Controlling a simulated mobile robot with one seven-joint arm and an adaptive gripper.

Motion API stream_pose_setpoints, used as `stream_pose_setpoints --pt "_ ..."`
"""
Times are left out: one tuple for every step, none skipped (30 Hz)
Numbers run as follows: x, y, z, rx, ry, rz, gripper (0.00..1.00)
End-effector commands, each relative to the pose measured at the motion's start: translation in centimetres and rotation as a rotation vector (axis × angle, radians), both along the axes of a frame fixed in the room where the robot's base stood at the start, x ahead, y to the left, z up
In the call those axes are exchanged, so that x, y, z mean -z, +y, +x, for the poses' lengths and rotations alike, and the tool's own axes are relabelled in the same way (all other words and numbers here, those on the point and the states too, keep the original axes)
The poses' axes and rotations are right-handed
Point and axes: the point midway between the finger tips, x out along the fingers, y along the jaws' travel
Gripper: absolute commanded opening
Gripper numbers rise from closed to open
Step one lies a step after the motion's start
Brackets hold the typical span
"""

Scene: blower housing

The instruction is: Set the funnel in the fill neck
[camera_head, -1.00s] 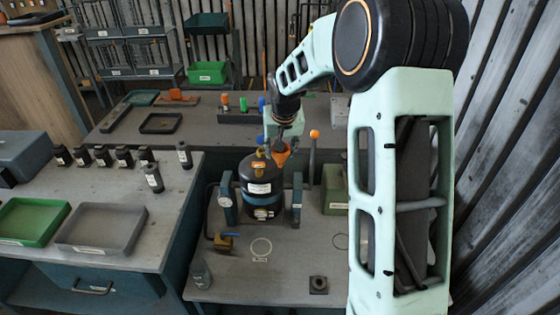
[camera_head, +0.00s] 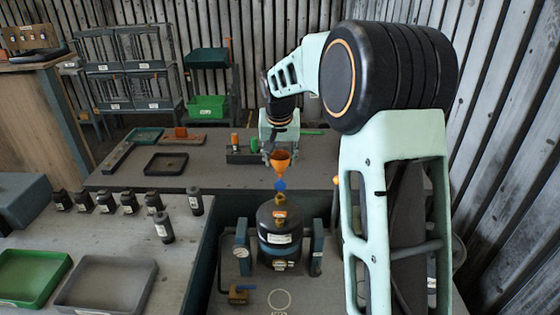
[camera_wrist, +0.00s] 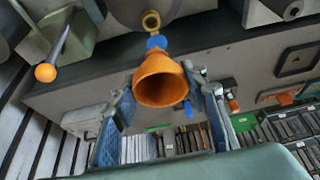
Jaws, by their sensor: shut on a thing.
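The orange funnel (camera_head: 280,158) is held upright in my gripper (camera_head: 275,146), wide mouth up. Its blue lower tip (camera_head: 280,185) points down. In the wrist view, the funnel (camera_wrist: 160,80) sits between the two fingers of my gripper (camera_wrist: 162,100), shut on it. The brass fill neck (camera_head: 281,199) stands on top of the black tank (camera_head: 277,238). In the head view the blue tip shows just above the neck. In the wrist view the tip lies close to the brass neck (camera_wrist: 151,20). I cannot tell whether they touch.
Blue posts flank the tank, the left one bearing a gauge (camera_head: 242,253). A brass valve (camera_head: 239,294) sits in front. An orange-tipped lever (camera_wrist: 46,72) rises near the tank. Several dark bottles (camera_head: 130,203) and a green tray (camera_head: 32,277) occupy the left bench.

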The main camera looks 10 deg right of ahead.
Motion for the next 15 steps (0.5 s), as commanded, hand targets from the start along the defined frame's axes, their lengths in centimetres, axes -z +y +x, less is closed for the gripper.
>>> stream_pose_setpoints --pt "0.3 0.0 0.0 0.0 0.001 0.0 0.27" --pt "0.4 0.0 0.0 0.0 0.001 0.0 0.27" --pt "0.6 0.0 0.0 -0.001 0.001 0.0 0.27" --pt "0.8 0.0 0.0 -0.001 0.001 0.0 0.27" --pt "1.0 0.0 0.0 -0.001 0.001 0.0 0.27" --pt "1.3 0.0 0.0 -0.001 0.002 0.0 0.27" --pt "1.5 0.0 0.0 -0.001 0.002 0.0 0.27" --pt "1.7 0.0 0.0 -0.001 0.002 0.0 0.27" --pt "2.0 0.0 0.0 -0.001 0.002 0.0 0.27" --pt "2.3 0.0 0.0 -0.001 0.002 0.0 0.27" --pt "2.5 0.0 0.0 -0.002 0.001 -0.001 0.27" --pt "2.9 0.0 0.0 -0.002 0.001 -0.001 0.27" --pt "3.1 0.0 0.0 -0.002 0.001 -0.001 0.27" --pt "3.3 0.0 0.0 -0.002 0.0 -0.001 0.27" --pt "3.7 0.0 0.0 -0.002 0.0 -0.001 0.27"
